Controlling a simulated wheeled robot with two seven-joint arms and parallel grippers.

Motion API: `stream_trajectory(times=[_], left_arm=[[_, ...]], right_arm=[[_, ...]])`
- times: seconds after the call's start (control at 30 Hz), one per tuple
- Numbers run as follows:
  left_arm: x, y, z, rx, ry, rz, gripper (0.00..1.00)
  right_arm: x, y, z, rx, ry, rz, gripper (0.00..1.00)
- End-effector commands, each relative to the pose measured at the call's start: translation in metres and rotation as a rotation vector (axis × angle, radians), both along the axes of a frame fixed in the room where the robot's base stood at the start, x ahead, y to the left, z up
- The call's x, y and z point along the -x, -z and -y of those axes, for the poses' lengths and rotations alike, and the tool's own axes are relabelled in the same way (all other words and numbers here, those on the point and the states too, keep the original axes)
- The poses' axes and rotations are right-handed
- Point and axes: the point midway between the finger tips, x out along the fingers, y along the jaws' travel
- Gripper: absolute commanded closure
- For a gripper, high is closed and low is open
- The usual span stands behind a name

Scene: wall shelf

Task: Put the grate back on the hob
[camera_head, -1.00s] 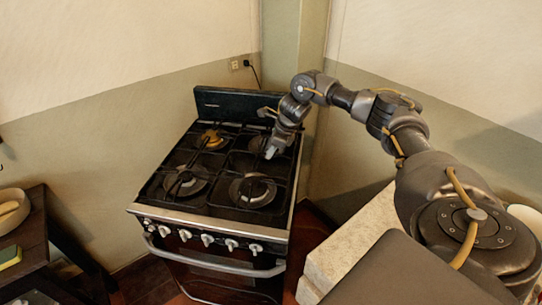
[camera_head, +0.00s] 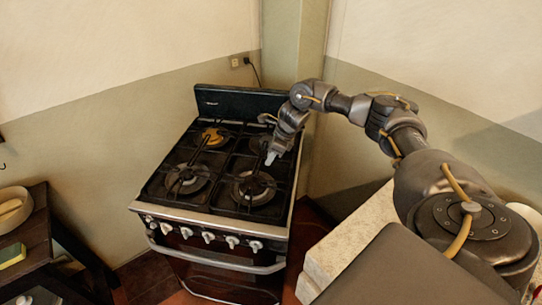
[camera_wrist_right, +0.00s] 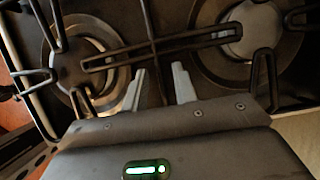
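The black stove stands in the corner, its hob (camera_head: 219,165) facing up. Black grate bars (camera_head: 236,163) lie over the burners; I cannot tell from here whether every grate is fully seated. The front right burner (camera_head: 254,188) shows below and left of my right gripper (camera_head: 271,158), which is low over the right side of the hob. In the right wrist view its two pale fingertips (camera_wrist_right: 159,87) are apart, with a dark grate bar (camera_wrist_right: 155,48) running between and beyond them. A looped grate bar (camera_wrist_right: 165,47) spans toward both burners. Contact is not clear. My left gripper is out of view.
A dark backguard (camera_head: 240,104) rises behind the hob. Knobs (camera_head: 208,236) and an oven handle (camera_head: 215,259) line the front. A pale counter (camera_head: 345,238) stands at the right, a dark table (camera_head: 36,225) with a bowl at the left. Walls close in behind.

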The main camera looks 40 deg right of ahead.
Motion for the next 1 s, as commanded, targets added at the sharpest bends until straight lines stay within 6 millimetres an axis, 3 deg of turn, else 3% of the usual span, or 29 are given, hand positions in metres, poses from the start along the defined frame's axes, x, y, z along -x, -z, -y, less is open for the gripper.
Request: stream_trajectory(times=[0.1, 0.27, 0.6, 0.7, 1.0], left_arm=[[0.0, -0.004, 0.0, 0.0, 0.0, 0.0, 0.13], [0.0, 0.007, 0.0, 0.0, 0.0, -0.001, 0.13], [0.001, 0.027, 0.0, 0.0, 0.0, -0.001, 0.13], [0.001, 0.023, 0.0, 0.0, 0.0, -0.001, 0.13], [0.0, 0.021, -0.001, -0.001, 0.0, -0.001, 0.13]], right_arm=[[0.0, -0.004, 0.0, 0.0, 0.0, 0.0, 0.72], [0.005, -0.019, 0.006, 0.0, 0.001, 0.003, 0.72], [0.026, -0.085, 0.022, 0.0, 0.0, 0.005, 0.72], [0.031, -0.102, 0.026, 0.003, 0.001, 0.003, 0.72], [0.036, -0.114, 0.029, 0.0, 0.0, 0.0, 0.72]])
